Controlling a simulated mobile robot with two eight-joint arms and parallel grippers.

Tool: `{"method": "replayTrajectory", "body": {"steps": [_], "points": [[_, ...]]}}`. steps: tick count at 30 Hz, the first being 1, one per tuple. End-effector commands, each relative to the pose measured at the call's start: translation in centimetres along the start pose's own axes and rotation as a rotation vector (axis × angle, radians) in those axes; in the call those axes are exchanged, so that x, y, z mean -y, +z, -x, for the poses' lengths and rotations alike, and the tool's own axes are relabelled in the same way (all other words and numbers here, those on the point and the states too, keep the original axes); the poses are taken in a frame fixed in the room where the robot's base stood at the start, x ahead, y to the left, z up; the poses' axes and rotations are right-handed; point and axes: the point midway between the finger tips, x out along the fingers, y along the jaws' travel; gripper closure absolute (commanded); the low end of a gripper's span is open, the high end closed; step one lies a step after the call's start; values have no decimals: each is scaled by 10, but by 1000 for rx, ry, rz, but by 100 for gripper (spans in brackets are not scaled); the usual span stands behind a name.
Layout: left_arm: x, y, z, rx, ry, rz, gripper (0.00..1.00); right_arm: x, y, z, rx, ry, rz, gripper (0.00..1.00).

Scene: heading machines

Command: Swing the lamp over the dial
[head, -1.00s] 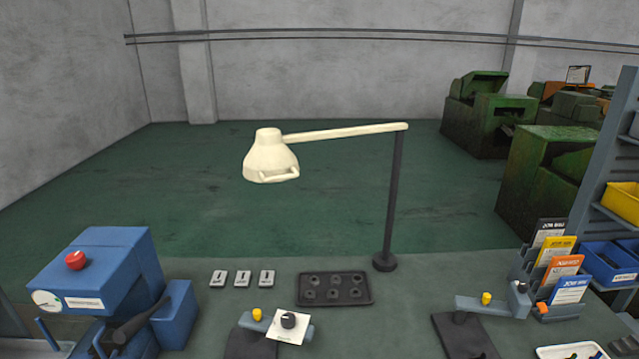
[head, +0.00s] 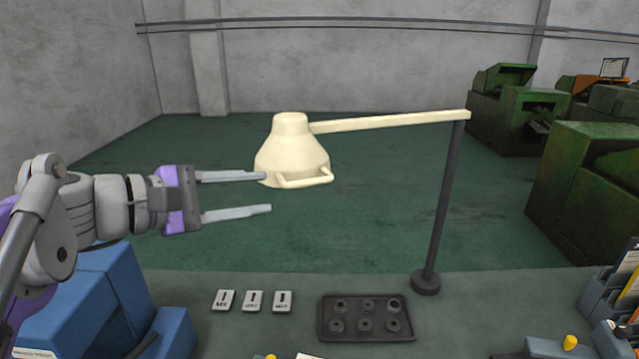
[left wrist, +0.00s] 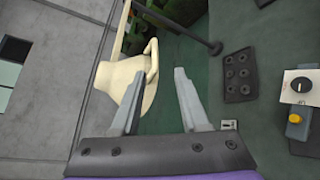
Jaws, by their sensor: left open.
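The cream lamp (head: 291,150) hangs from a long arm on a dark post (head: 441,205) at the bench's far side. Its head has a bar handle (head: 305,180) at the lower front. My left gripper (head: 268,193) is open and empty, its fingertips just left of the handle. In the left wrist view the lamp head (left wrist: 118,80) shows beyond the left finger of the left gripper (left wrist: 160,73); contact cannot be told. A white card with a round black dial (left wrist: 300,85) lies at the right there. In the head view only its edge shows at the bottom. My right gripper is out of view.
A blue machine (head: 75,310) stands at lower left, under my left arm. Card holders (head: 610,297) stand at right.

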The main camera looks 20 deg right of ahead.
Motion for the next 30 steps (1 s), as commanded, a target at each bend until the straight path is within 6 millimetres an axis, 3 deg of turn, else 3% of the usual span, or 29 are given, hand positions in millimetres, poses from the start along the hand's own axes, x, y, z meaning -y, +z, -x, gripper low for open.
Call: {"method": "replayTrajectory", "body": {"steps": [5,18,24,30], "points": [[-8,5,-16,18,16,19,55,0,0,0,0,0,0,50],[-9,6,-92,16,14,16,55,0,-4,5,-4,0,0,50],[-8,5,-107,14,15,16,55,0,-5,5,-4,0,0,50],[-8,5,-109,13,15,16,55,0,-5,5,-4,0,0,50]]}}
